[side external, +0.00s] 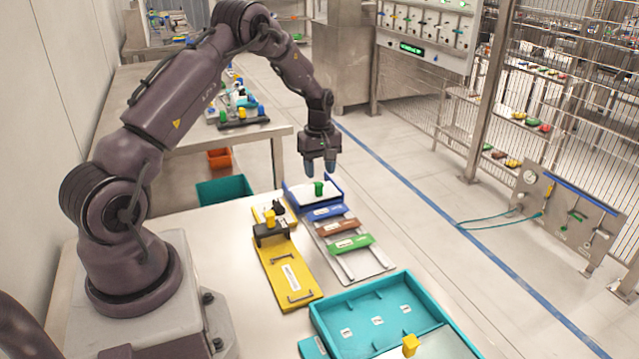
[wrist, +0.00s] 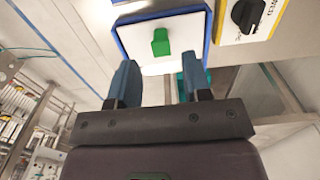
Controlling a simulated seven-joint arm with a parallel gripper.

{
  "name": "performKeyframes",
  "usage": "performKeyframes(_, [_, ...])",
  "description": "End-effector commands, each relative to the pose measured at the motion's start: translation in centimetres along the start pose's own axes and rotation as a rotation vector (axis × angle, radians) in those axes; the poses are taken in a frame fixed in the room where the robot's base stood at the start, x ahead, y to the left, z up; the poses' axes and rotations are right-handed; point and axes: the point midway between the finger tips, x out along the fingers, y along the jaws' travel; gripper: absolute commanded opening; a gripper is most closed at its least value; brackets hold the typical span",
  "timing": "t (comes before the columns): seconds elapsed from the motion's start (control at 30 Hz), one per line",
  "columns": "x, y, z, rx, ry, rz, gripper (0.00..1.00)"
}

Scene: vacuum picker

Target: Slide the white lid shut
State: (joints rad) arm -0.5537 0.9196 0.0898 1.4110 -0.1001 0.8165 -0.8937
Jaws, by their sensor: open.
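A white lid (wrist: 185,27) with a green knob (wrist: 161,42) lies on a blue-rimmed box (wrist: 122,42) in the wrist view. In the side view the same green knob (side external: 319,188) stands on the blue box (side external: 336,197) at the far end of the table. My gripper (side external: 320,168) is open and empty above this box, apart from the knob. In the wrist view its two fingertips (wrist: 158,82) sit below the knob in the picture. A second white panel (side external: 443,347) with a yellow knob (side external: 410,345) shows at the near end of the teal tray (side external: 392,272).
A yellow board (side external: 280,262) with handles and a dark block lies left of a rack with blue, brown and green bars (side external: 350,243). A black dial (wrist: 250,14) is beside the blue box. A teal bin (side external: 224,190) stands behind the table. Air around my gripper is clear.

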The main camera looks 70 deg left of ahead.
Motion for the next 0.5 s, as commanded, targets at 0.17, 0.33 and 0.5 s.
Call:
performKeyframes(0.17, [-3.9, 0.1, 0.0, 0.001, 0.001, 0.002, 0.45])
performKeyframes(0.33, [-6.2, 0.1, 0.1, 0.002, 0.000, 0.001, 0.45])
performKeyframes(0.5, [-6.9, 0.0, 0.1, 0.002, -0.002, -0.001, 0.45])
